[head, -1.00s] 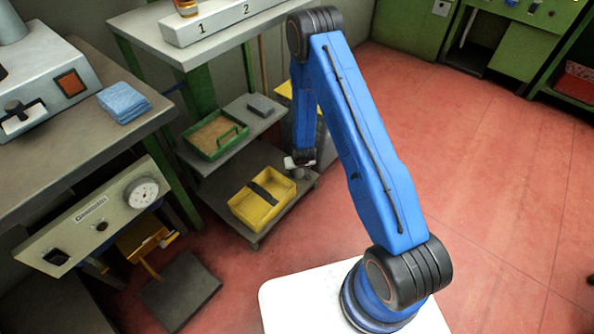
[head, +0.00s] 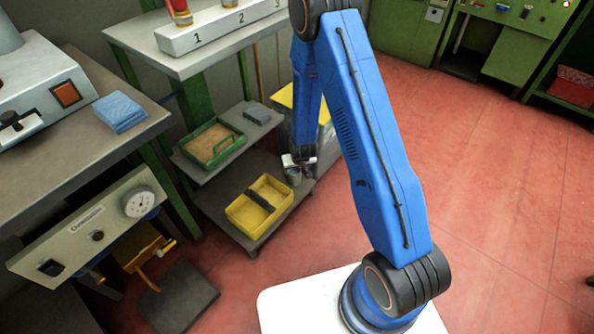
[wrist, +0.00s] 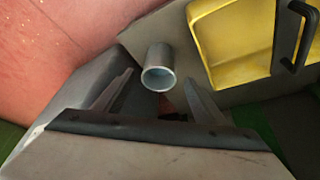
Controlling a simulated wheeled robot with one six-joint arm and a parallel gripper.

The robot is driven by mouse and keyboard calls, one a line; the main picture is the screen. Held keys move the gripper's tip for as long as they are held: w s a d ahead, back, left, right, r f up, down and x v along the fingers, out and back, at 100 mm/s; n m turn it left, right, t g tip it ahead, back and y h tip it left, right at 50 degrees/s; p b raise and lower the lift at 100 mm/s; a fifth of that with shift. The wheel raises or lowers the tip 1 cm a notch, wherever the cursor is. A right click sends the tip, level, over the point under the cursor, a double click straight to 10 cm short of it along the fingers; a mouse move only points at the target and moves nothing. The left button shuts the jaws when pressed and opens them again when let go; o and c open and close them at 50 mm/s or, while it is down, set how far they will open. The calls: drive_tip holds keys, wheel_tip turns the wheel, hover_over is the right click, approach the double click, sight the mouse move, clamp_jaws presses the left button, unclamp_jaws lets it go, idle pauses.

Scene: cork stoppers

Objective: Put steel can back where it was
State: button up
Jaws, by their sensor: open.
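The steel can (wrist: 158,68) is a small grey open-topped cylinder in the wrist view, just beyond and between my spread fingertips. My gripper (wrist: 158,92) is open, with a finger on either side and nothing held. In the head view the can (head: 292,176) shows on the low grey shelf, just below my gripper (head: 299,162). It appears to stand upright on the shelf, right of the yellow tote. I cannot tell whether a finger touches it.
A yellow tote (head: 234,217) with a black handle stands beside the can on the low shelf (head: 252,236). A green tray (head: 199,157) sits on the shelf above. A white numbered rack (head: 175,42) stands on the upper table. Red floor lies open to the right.

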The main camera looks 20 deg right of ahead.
drive_tip(key=s+d+r, duration=0.1)
drive_tip(key=s+r, duration=0.2)
drive_tip(key=r, duration=0.8)
drive_tip(key=s+d+r+y, duration=0.1)
drive_tip(key=s+r, duration=0.2)
drive_tip(key=r, duration=0.8)
drive_tip(key=s+r, duration=0.3)
drive_tip(key=r, duration=0.8)
drive_tip(key=s+d+r, duration=0.1)
drive_tip(key=s+r, duration=0.4)
drive_tip(key=s, duration=0.5)
drive_tip(key=s+d+r, duration=0.2)
drive_tip(key=s+r, duration=0.4)
drive_tip(key=s, duration=0.4)
drive_tip(key=s+d+r, duration=0.2)
drive_tip(key=s+r, duration=0.4)
drive_tip(key=s, duration=0.3)
drive_tip(key=shift+s+h, duration=0.4)
